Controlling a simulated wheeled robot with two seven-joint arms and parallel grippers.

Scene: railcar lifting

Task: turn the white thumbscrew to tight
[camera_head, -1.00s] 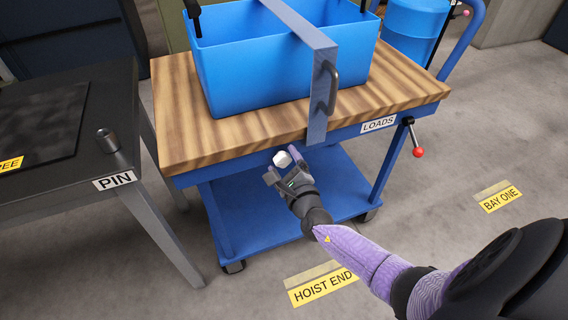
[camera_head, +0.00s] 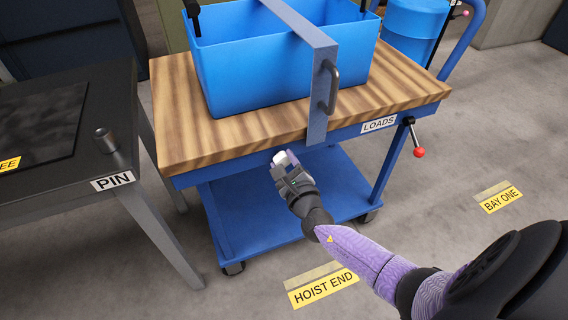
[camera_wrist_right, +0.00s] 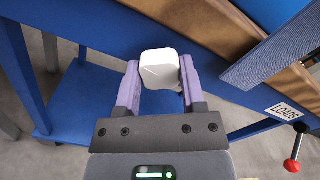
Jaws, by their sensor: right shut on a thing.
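The white thumbscrew (camera_wrist_right: 160,69) is a rounded white knob on the front side of the blue cart, just below the wooden top. In the head view the thumbscrew (camera_head: 281,158) shows only in part behind the fingers. My right gripper (camera_head: 285,164) reaches up to it from below right and is turned about its own axis. In the right wrist view the purple fingers (camera_wrist_right: 160,80) stand on both sides of the knob and are shut on it. The thread behind the knob is hidden. My left gripper is not in view.
A blue bin (camera_head: 270,75) stands on the cart's wooden top (camera_head: 200,140). A grey-blue strap with a handle (camera_head: 318,100) hangs down close right of the thumbscrew. A red-knobbed lever (camera_head: 419,152) is on the cart's right. A dark table (camera_head: 60,200) with a metal pin (camera_head: 105,140) stands left.

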